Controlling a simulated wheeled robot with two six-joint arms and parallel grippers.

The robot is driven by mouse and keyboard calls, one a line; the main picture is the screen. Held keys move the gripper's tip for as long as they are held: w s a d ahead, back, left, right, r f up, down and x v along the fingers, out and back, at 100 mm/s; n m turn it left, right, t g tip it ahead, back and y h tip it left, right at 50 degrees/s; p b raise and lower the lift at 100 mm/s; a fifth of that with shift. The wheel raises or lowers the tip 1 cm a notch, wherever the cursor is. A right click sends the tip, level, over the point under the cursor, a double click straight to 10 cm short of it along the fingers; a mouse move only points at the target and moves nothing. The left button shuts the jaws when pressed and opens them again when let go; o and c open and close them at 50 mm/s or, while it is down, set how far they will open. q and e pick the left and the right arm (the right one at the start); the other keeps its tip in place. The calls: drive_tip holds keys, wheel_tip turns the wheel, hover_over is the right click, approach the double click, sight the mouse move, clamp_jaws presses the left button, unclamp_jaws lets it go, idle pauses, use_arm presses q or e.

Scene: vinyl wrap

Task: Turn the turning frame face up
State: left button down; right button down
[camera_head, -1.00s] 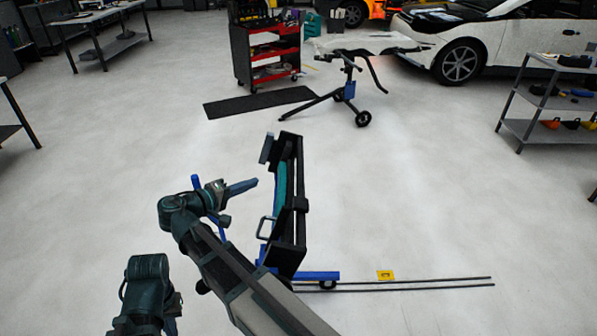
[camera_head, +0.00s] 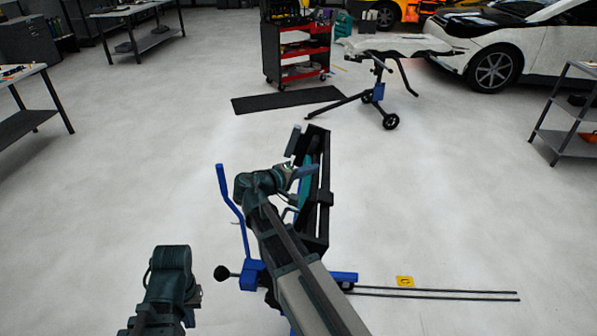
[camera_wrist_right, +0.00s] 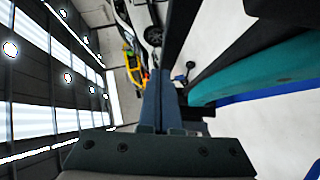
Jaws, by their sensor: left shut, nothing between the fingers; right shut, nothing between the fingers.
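The turning frame (camera_head: 325,197) is a black rack with a teal panel, standing steeply on edge on a blue wheeled stand (camera_head: 343,277). Its teal side faces left, partly hidden by my right arm. In the right wrist view its teal panel (camera_wrist_right: 255,80) fills the right side. My right gripper (camera_head: 306,171) is shut and empty beside the upper teal side. The right wrist view shows its fingers (camera_wrist_right: 158,100) together; I cannot tell whether they touch the frame. My left gripper (camera_head: 193,300) is low at the left, apart from the frame, shut and empty, its fingertips mostly hidden.
A blue bent lever (camera_head: 231,196) and a black knob (camera_head: 222,272) stick out left of the stand. Two dark rods (camera_head: 440,293) and a yellow marker (camera_head: 404,281) lie right. A red tool cart (camera_head: 297,50) and another stand (camera_head: 378,94) are behind. Floor at left is clear.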

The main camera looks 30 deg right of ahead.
use_arm(q)
drive_tip(key=shift+f, duration=0.15)
use_arm(e)
drive_tip(key=shift+s+d+f, duration=0.15)
drive_tip(key=shift+s+d, duration=0.05)
drive_tip(key=shift+d, duration=0.2)
